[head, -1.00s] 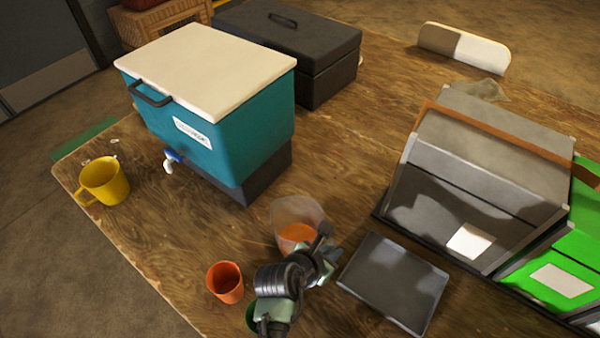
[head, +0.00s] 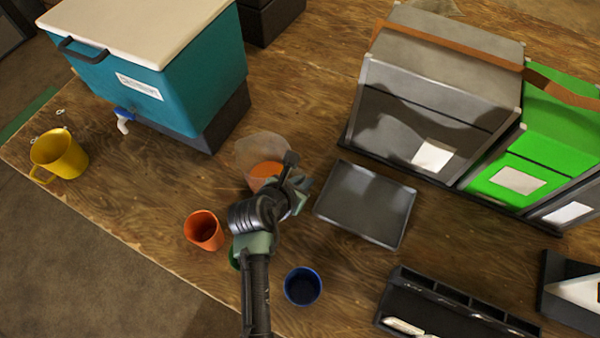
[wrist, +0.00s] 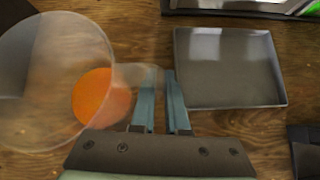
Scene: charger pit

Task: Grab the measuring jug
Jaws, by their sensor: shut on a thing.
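The measuring jug (head: 258,152) is clear and see-through, with orange at its bottom, and stands on the wooden table in front of the teal cooler. In the wrist view the jug (wrist: 40,75) is on the left, its wide round rim toward the camera. My gripper (head: 292,182) is at the jug's right side. In the wrist view my gripper (wrist: 160,85) has its two fingers close together, shut on the jug's clear handle, which reaches right from the wall. My arm hides part of the jug in the head view.
The teal cooler (head: 185,90) with a tap stands behind left. A dark tray (head: 367,203) lies close right of my gripper. A yellow mug (head: 60,153) is far left.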

